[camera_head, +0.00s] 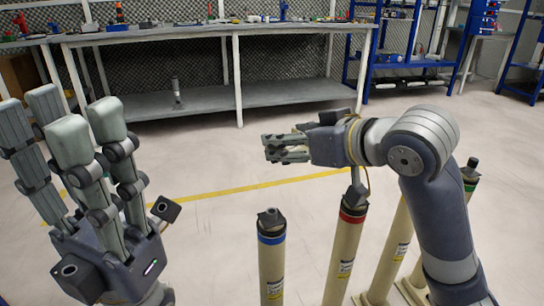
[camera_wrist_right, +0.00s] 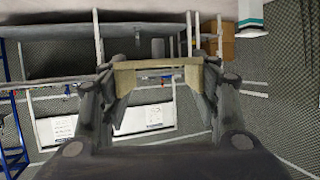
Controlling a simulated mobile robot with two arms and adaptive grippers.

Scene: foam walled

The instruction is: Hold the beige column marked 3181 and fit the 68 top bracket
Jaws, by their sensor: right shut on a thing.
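Several beige columns stand upright at the front right of the head view: one with a blue band (camera_head: 271,262), one with a red band (camera_head: 345,248), and others partly behind my right arm. Their labels are too small to read, so I cannot tell which is 3181. My right gripper (camera_head: 285,148) is above and behind the blue-banded column, pointing left. The right wrist view shows it shut on a beige bracket (camera_wrist_right: 156,76); no 68 marking is readable. The bracket is apart from the columns. My left gripper (camera_head: 86,125) is open and empty at the left, fingers up.
A long workbench (camera_head: 210,30) with tools on top and a lower shelf stands at the back. Blue racks (camera_head: 400,60) stand at the back right. A yellow line (camera_head: 250,187) crosses the pale floor. The floor between my left gripper and the columns is clear.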

